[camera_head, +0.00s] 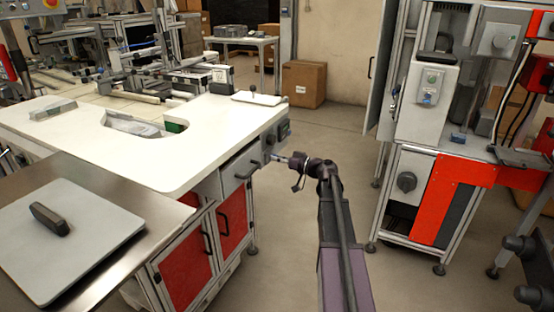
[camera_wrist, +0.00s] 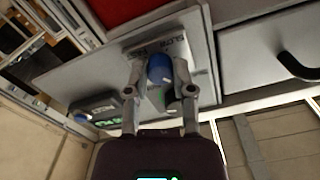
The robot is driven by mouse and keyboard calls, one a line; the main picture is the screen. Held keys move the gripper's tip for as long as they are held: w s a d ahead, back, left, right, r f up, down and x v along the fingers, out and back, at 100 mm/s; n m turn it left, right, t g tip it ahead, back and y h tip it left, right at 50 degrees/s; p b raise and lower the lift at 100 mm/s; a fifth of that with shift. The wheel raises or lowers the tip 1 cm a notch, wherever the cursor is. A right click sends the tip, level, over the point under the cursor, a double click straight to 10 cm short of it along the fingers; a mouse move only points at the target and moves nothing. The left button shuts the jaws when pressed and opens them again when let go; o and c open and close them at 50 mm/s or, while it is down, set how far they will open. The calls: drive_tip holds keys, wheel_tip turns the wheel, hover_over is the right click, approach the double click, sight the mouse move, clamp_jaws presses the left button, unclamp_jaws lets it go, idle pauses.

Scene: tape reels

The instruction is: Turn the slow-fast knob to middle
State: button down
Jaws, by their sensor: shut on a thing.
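The slow-fast knob shows in the wrist view as a blue knob (camera_wrist: 159,67) on a grey panel, next to a label (camera_wrist: 178,45) with the word SLOW readable. My gripper (camera_wrist: 161,78) has one finger on each side of the knob and is shut on it. The knob's pointer and exact setting cannot be made out. In the head view my gripper (camera_head: 286,160) reaches the front side of the white-topped table (camera_head: 170,165), beside a drawer. The knob itself is not clear there.
A drawer handle (camera_wrist: 297,66) lies to the right in the wrist view. A dark control box (camera_wrist: 98,110) with lit green marks is at lower left. Red cupboard doors (camera_head: 232,212) are below the table. A grey-and-red machine (camera_head: 425,110) stands right, with open floor between.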

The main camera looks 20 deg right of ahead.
drive_tip(key=m, duration=0.7)
idle(0.5)
drive_tip(key=shift+c, duration=2.3)
unclamp_jaws()
drive_tip(key=shift+s, duration=0.1)
drive_tip(key=v, duration=1.1)
drive_tip(key=shift+s+d, duration=0.25)
drive_tip(key=shift+d, duration=0.05)
drive_tip(key=shift+a, duration=0.1)
